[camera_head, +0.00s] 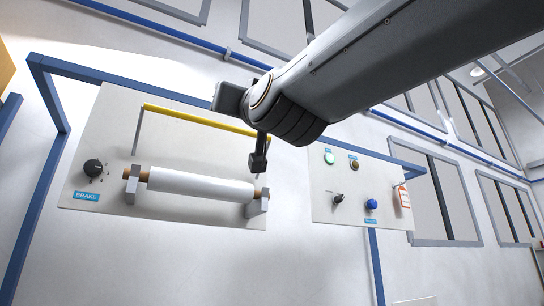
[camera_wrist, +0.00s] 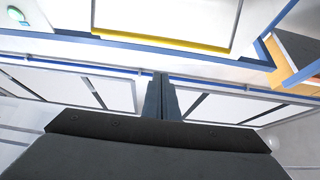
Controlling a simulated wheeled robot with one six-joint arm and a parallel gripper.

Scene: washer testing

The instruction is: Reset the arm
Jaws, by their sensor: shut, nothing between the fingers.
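My arm reaches in from the upper right in the head view. My gripper (camera_head: 258,163) hangs at its end, in front of the right end of the panel with the white roller. Its fingers are together and hold nothing. In the wrist view my gripper (camera_wrist: 160,78) shows as two dark fingers side by side with no gap. The gripper appears apart from the roller (camera_head: 200,184) and the yellow bar (camera_head: 195,119), though depth is hard to judge. Part of the yellow bar's right end is hidden behind my arm and gripper.
The left panel (camera_head: 100,135) carries a black knob (camera_head: 94,168) over a BRAKE label. The right panel (camera_head: 325,205) has a lit green button (camera_head: 329,157), a blue knob (camera_head: 371,204), a black switch (camera_head: 338,197) and a red-white tag (camera_head: 403,196). Blue frame bars (camera_head: 50,95) border the panels.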

